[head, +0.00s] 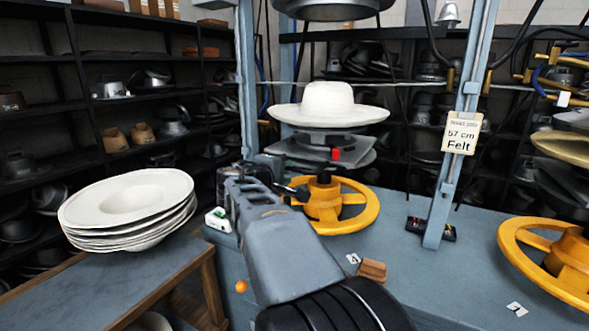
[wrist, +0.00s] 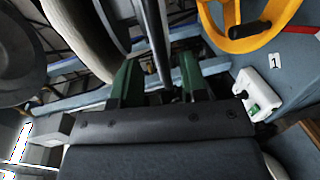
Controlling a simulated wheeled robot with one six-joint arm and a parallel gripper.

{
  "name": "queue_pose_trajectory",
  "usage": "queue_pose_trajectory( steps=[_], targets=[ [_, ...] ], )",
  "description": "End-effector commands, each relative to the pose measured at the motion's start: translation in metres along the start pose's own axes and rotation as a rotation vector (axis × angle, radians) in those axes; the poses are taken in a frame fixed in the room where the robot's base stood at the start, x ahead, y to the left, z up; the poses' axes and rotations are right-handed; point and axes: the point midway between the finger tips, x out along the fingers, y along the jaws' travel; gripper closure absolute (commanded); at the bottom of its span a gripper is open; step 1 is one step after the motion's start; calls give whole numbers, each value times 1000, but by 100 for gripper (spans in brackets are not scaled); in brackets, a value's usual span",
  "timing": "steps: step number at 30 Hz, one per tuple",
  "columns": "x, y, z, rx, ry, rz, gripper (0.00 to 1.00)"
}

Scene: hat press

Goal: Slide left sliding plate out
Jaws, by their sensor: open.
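The left sliding plate (head: 350,152) is a flat grey plate under the white felt hat (head: 328,105) on the left press. In the wrist view the plate (wrist: 153,40) shows as a thin dark edge. My gripper (head: 272,170) is at the plate's left side, partly hidden behind my wrist. In the wrist view my gripper (wrist: 158,72) has its two green fingers apart, one on each side of the plate's edge. I cannot tell whether either finger touches it. The plate's near left corner is partly hidden.
A yellow handwheel (head: 350,212) is just below the plate. A white switch box (head: 218,220) is on the bench's left corner. A stack of white hats (head: 125,205) stands on the side table at left. A blue post (head: 460,150) rises at right.

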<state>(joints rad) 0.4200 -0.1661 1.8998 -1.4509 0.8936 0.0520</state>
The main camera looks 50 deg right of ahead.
Motion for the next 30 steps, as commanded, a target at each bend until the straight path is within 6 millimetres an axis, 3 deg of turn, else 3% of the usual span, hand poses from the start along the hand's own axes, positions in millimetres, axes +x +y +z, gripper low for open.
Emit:
queue_pose_trajectory(
  steps=[6,12,26,30],
  targets=[
    [37,0,1,0,-3,-2,60],
    [57,0,0,2,-1,-1,60],
    [64,-1,0,1,1,-1,60],
    [64,0,0,1,1,-1,73]
  ],
)
